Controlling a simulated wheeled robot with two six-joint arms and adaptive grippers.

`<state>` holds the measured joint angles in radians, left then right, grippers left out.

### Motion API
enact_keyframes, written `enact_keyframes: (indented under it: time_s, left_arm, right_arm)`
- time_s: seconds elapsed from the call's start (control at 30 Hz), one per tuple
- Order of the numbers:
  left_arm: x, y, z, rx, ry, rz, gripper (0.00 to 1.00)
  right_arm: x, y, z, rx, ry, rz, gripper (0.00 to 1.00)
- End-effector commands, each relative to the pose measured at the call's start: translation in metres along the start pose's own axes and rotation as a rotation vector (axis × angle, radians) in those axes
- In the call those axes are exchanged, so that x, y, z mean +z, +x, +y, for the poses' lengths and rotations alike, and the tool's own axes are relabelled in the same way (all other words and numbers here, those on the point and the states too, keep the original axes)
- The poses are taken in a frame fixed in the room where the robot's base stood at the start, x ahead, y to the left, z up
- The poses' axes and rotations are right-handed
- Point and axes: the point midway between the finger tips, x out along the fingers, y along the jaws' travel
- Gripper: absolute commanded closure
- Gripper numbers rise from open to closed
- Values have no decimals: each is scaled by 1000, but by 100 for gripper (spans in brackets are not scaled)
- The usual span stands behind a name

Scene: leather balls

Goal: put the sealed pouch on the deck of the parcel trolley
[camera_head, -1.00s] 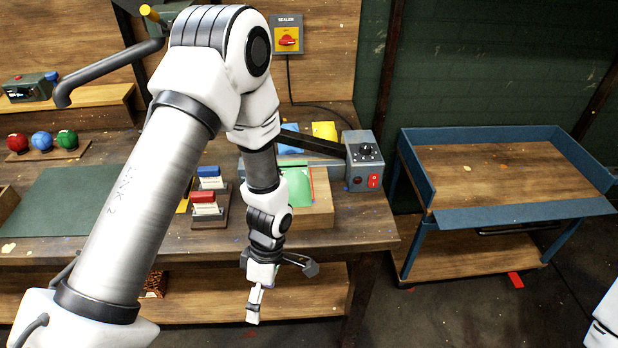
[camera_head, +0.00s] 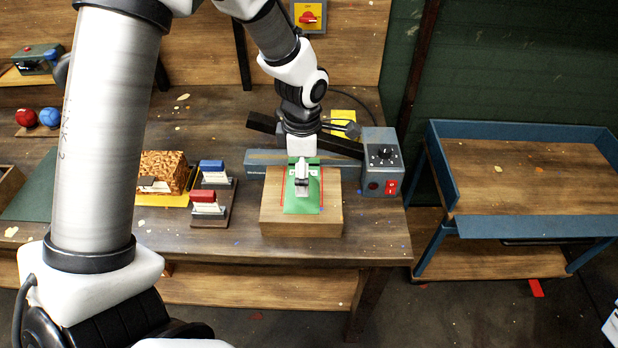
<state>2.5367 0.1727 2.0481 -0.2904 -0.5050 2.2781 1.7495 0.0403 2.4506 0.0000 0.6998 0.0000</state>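The green pouch (camera_head: 296,205) lies on a wooden block (camera_head: 272,215) in front of the sealer (camera_head: 380,165). Red lines show along its sides. My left gripper (camera_head: 301,188) points down over the middle of the pouch, at or just above it. It hides part of the pouch, and I cannot tell whether its fingers are apart or touch the pouch. The parcel trolley (camera_head: 447,185) stands on the right, beyond the bench's end. Its wooden deck (camera_head: 520,175) has blue raised sides and is empty. My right gripper is out of view.
Red (camera_head: 26,117) and blue (camera_head: 49,117) balls sit farther left. A floor gap separates bench and trolley.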

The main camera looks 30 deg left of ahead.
Motion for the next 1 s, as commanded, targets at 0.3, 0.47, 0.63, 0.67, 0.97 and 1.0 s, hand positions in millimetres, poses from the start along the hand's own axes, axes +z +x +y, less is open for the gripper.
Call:
enact_keyframes:
  time_s: [0.3,0.47,0.63,0.67,0.97,1.0]
  left_arm:
    - [3,48,-1,-3,1,1,0]
    - [3,51,-1,-1,1,0,0]
    - [3,51,-1,-1,1,0,43]
    - [3,51,-1,-1,1,0,53]
    - [3,51,-1,-1,1,0,83]
    - [3,51,-1,-1,1,0,83]
  right_arm:
    - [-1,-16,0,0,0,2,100]
    - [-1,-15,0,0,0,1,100]
    - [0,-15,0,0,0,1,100]
    - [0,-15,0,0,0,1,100]
    - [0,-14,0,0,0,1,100]
    - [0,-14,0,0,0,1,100]
